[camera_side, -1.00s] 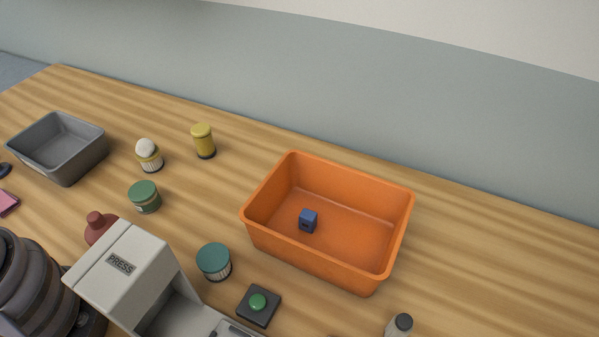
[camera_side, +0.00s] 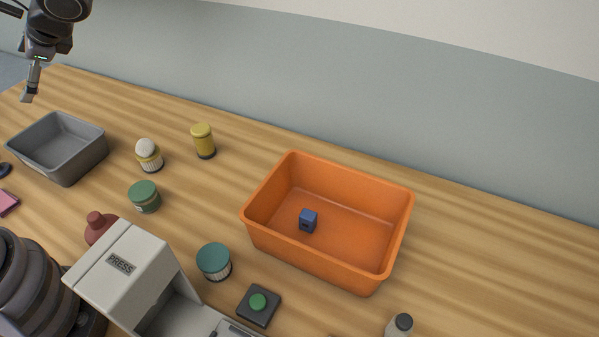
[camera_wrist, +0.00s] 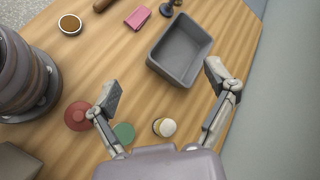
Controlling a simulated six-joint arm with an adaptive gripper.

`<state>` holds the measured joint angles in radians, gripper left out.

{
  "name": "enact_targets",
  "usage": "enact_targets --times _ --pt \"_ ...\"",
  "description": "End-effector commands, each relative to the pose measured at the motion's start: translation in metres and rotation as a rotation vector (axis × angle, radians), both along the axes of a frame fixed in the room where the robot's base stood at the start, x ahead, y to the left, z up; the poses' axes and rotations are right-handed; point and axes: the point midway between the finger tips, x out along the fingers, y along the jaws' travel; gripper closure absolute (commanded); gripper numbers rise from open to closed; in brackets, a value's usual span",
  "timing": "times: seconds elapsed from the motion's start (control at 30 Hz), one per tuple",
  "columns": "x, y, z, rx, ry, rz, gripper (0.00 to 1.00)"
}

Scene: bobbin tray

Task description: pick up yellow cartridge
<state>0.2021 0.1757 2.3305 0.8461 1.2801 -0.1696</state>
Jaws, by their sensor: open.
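A yellow cylinder with a dark base, which looks like the yellow cartridge (camera_side: 203,141), stands upright on the table in the side view, right of a white-topped yellow jar (camera_side: 149,155). I cannot make it out in the wrist view. My gripper (camera_side: 30,97) is at the upper left of the side view, above the table near the grey bin and well left of the cartridge. In the wrist view my gripper (camera_wrist: 165,92) has its two fingers spread wide with nothing between them.
The grey bin (camera_side: 88,154) is empty. An orange bin (camera_side: 355,257) holds a blue block (camera_side: 308,220). Green-lidded jars (camera_side: 144,197), a red-brown bottle (camera_side: 99,227), a press machine (camera_side: 124,264) and a green button (camera_side: 258,302) stand in front.

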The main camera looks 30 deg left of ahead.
Motion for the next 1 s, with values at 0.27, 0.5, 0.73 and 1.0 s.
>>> enact_targets --times 0.27,0.5,0.73,1.0 --pt "0.094 -0.006 -0.059 0.477 0.317 -0.408 0.16" --pt "0.157 -0.054 -0.157 0.797 0.451 -0.873 0.16" --pt "0.163 -0.107 -0.265 0.943 0.47 -1.303 0.16" --pt "0.157 -0.123 -0.31 0.962 0.45 -1.476 0.16"
